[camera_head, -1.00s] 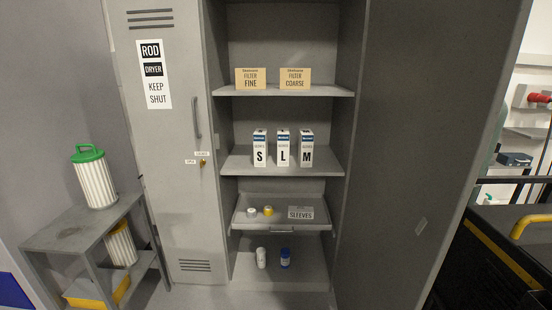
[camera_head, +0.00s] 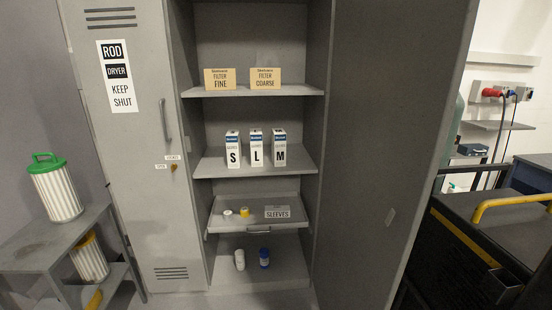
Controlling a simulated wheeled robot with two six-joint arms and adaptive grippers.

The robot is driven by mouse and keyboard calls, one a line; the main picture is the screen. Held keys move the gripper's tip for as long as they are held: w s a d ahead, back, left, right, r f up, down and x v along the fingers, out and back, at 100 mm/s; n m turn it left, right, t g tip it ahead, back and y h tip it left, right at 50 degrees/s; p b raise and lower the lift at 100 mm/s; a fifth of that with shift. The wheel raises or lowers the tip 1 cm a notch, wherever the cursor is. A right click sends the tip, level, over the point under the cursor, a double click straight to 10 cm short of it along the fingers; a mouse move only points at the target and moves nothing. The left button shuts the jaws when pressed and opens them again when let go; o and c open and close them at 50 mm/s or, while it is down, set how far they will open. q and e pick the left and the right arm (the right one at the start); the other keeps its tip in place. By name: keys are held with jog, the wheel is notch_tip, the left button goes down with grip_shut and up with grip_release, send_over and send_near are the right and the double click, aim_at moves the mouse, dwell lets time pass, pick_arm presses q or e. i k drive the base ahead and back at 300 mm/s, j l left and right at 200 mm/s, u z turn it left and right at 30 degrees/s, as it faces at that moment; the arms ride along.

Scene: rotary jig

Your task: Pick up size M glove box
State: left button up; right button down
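The size M glove box (camera_head: 280,149) is a white upright box with a blue band and a black M. It stands on the second shelf from the top (camera_head: 296,168) in the open grey cabinet, at the right end of a row of three. The L box (camera_head: 256,150) is just left of it and the S box (camera_head: 232,151) is at the left end. Neither of my grippers is in the head view.
Two tan filter boxes, fine (camera_head: 220,80) and coarse (camera_head: 265,79), stand above. A pull-out tray (camera_head: 228,226) below holds sleeves and two rolls. The open cabinet door (camera_head: 388,150) stands to the right. A side table (camera_head: 50,240) with a green-topped canister (camera_head: 56,190) is left; a black cart (camera_head: 480,240) is right.

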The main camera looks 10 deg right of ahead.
aim_at(278, 136)
jog(key=i+j+z, duration=0.2)
jog(key=i+j, duration=0.55)
jog(key=i, duration=0.15)
